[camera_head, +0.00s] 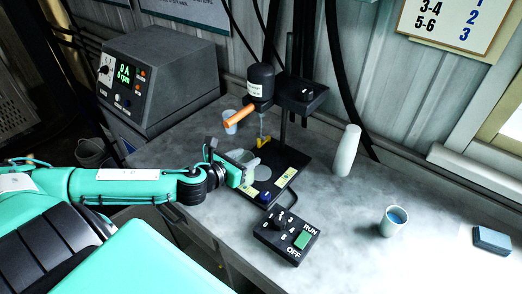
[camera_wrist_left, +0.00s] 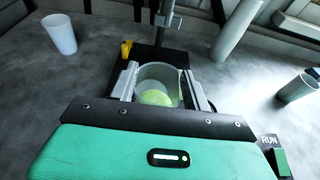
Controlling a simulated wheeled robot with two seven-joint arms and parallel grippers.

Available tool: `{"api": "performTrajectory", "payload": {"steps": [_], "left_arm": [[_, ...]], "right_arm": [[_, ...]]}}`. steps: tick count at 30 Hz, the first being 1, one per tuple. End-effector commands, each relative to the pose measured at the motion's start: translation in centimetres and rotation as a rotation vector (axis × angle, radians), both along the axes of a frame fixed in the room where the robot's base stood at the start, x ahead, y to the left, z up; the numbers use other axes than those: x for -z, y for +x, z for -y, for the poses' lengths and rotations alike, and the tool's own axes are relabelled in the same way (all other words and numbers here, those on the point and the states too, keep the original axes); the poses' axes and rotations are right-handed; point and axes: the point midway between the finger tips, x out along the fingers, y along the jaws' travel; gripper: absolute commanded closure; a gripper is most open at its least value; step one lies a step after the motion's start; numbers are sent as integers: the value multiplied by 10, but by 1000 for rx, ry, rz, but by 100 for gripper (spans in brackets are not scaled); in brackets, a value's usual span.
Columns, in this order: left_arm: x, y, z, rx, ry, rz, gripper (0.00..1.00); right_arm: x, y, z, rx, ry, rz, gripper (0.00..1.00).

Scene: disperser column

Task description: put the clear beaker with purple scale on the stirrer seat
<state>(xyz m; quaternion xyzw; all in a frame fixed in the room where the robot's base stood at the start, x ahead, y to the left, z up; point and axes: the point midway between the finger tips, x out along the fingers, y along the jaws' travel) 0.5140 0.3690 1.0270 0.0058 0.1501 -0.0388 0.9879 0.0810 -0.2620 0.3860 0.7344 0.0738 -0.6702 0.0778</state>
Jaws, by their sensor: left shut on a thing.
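My left gripper (camera_head: 246,168) is shut on a clear beaker (camera_head: 239,156), with a finger on each side of its wall. In the left wrist view the beaker (camera_wrist_left: 158,74) is upright or nearly so between the fingers, with yellow-green showing in or through its bottom. I cannot make out a purple scale. The stirrer's black base (camera_head: 284,160) bears a pale round seat (camera_head: 262,173). The beaker is at the left side of this seat; I cannot tell whether it touches the base. My right gripper is not in view.
A white cup (camera_head: 230,122) stands behind the gripper. A control box (camera_head: 287,237) is in front, a white bottle (camera_head: 347,150) and a cup with blue contents (camera_head: 393,222) to the right.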

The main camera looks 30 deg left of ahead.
Motion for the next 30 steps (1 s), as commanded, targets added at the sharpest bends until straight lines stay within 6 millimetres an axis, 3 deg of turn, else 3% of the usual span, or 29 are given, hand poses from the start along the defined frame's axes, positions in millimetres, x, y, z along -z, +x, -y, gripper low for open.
{"api": "performTrajectory", "payload": {"steps": [15, 22, 30], "left_arm": [[-3, 73, 6, -1, -1, 2, 89], [6, 78, 7, -1, -2, -1, 89], [34, 77, 6, -1, -2, -2, 89]], "right_arm": [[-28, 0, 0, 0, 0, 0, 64], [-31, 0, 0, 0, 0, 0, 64], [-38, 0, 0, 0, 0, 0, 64]]}}
